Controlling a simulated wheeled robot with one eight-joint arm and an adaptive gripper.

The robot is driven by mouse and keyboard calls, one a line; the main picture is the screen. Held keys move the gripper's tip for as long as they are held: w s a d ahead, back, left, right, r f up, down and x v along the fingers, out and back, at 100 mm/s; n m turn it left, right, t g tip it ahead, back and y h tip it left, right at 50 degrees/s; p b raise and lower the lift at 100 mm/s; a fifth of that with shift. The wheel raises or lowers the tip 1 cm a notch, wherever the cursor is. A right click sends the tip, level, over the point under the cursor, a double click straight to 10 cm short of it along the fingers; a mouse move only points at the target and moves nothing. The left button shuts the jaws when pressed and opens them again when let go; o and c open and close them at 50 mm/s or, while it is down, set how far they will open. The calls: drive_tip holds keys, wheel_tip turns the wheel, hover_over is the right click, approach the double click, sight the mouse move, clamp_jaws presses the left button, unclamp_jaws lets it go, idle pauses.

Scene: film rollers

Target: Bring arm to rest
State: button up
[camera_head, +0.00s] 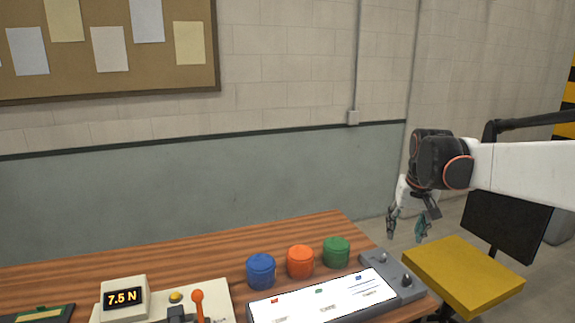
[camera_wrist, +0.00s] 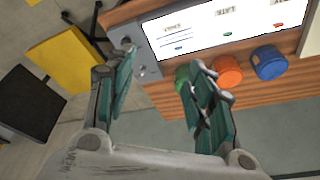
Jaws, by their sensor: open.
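My gripper (camera_head: 408,226) hangs at the end of my arm, to the right of the wooden table (camera_head: 215,252) and above the yellow chair seat. In the wrist view my gripper (camera_wrist: 160,70) has its two fingers wide apart with nothing between them. It is open and empty. My white arm reaches in from the right edge of the head view.
Blue (camera_head: 261,271), orange (camera_head: 300,261) and green (camera_head: 336,252) rollers stand behind a lit panel (camera_head: 320,300) with knobs. A box reading 7.5 N (camera_head: 123,297) and an orange lever (camera_head: 197,297) are at the left. A yellow chair (camera_head: 462,275) stands right of the table.

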drive_tip(key=s+a+r+n+t, duration=0.1)
drive_tip(key=s+a, duration=0.2)
drive_tip(key=s, duration=0.5)
drive_tip(key=s+a+r+t, duration=0.1)
drive_tip(key=s+a, duration=0.3)
drive_tip(key=s, duration=0.4)
drive_tip(key=s+a+f+t, duration=0.1)
drive_tip(key=s+f, duration=0.2)
drive_tip(key=s, duration=0.3)
drive_tip(key=s+a+f+n+t, duration=0.1)
drive_tip(key=s+a+f, duration=0.1)
drive_tip(key=s, duration=0.4)
drive_tip(key=shift+s+f+n+y, duration=0.2)
drive_tip(key=shift+f+n+y, duration=0.1)
drive_tip(key=shift+f, duration=0.45)
